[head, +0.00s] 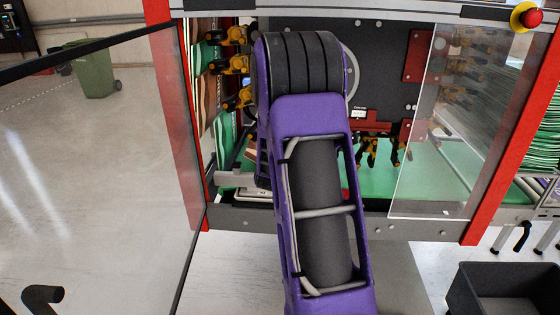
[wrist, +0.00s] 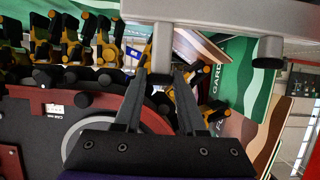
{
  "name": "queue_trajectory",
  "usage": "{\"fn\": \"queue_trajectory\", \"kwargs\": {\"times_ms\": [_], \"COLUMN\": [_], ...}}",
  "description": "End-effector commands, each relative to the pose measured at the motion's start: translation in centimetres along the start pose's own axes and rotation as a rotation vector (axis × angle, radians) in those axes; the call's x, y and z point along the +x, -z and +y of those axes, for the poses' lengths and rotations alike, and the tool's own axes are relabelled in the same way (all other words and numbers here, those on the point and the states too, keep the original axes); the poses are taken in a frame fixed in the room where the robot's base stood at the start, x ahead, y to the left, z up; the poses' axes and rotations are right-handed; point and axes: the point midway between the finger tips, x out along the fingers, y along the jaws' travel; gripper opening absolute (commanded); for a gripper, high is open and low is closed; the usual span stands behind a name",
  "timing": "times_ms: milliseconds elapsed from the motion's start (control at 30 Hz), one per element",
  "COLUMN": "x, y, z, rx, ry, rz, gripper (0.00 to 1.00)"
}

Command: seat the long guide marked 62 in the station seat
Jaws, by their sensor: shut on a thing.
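A grey metal bar (wrist: 220,12) with a short stem and a round end post runs across the top of the wrist view. I take it to be the long guide, but no number 62 can be read on it. My gripper (wrist: 162,75) is shut on the bar's stem, one dark finger on each side. In the head view part of a grey bar (head: 236,179) shows left of my purple arm, low inside the machine opening. My gripper is hidden behind the arm there. I cannot make out the station seat in either view.
Black and yellow grippers (head: 236,65) line the machine's left side, and more (head: 372,150) hang at the middle. A green bed (head: 385,185) lies below. A clear guard panel (head: 440,120) is at the right, an open door (head: 95,160) at the left. Printed green sheets (wrist: 222,70) hang near the bar.

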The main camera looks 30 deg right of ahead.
Motion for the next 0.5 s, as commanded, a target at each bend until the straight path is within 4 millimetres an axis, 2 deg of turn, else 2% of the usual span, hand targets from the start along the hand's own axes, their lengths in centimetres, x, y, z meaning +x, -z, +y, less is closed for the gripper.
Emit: {"fn": "queue_trajectory", "kwargs": {"times_ms": [467, 500], "x": [0.27, 0.25], "y": [-0.43, -0.37], "z": [-0.02, -0.02], "rx": [0.002, 0.002], "ry": [0.000, 0.000], "rz": [0.005, 0.005], "gripper": [0.00, 0.43]}}
